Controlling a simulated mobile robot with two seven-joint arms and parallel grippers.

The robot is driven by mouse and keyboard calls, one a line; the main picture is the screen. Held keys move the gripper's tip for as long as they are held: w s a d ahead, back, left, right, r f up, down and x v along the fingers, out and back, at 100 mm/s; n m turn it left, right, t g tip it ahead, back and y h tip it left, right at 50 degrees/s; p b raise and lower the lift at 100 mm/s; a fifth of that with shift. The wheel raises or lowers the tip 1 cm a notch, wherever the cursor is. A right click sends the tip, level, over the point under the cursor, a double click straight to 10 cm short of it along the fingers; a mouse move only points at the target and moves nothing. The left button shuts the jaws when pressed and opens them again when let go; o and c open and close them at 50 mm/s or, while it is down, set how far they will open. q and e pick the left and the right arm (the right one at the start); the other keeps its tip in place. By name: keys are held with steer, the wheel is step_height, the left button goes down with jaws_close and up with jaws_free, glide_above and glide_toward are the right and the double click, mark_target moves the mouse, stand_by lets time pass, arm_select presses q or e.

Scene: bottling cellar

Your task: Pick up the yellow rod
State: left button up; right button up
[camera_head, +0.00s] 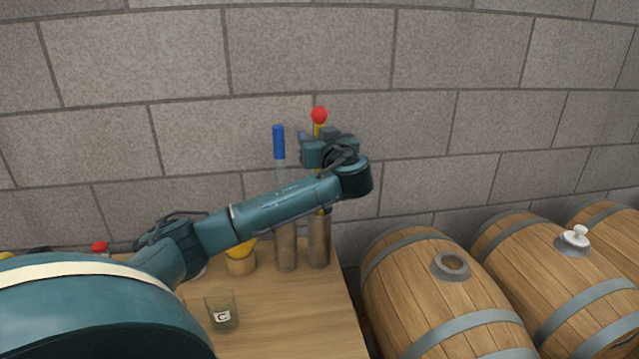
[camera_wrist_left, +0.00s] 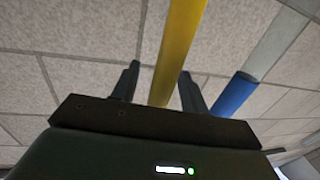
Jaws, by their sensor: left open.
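The yellow rod (camera_head: 317,131) stands upright with a red ball on its top; its lower part runs behind my left arm toward a tall brown-grey cylinder (camera_head: 319,243). In the left wrist view the yellow rod (camera_wrist_left: 178,45) passes between the two fingers of my left gripper (camera_wrist_left: 160,71). The fingers are open, one on each side of the rod, with a gap visible on the left. In the head view my left gripper (camera_head: 314,142) is at the rod's upper part, just below the red ball. My right gripper is not in view.
A blue-topped rod (camera_head: 279,142) stands close left, above a second tall cylinder (camera_head: 286,247). The wooden table (camera_head: 290,310) also holds a glass marked C (camera_head: 221,310) and a yellow-topped item (camera_head: 241,260). Barrels (camera_head: 440,295) lie to the right; a stone wall (camera_head: 450,60) is behind.

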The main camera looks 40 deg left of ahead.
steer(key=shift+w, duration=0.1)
arm_select(q)
jaws_close()
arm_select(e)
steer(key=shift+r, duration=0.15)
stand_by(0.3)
arm_select(q)
step_height(320, 180, up, 18)
steer(key=b, duration=0.2)
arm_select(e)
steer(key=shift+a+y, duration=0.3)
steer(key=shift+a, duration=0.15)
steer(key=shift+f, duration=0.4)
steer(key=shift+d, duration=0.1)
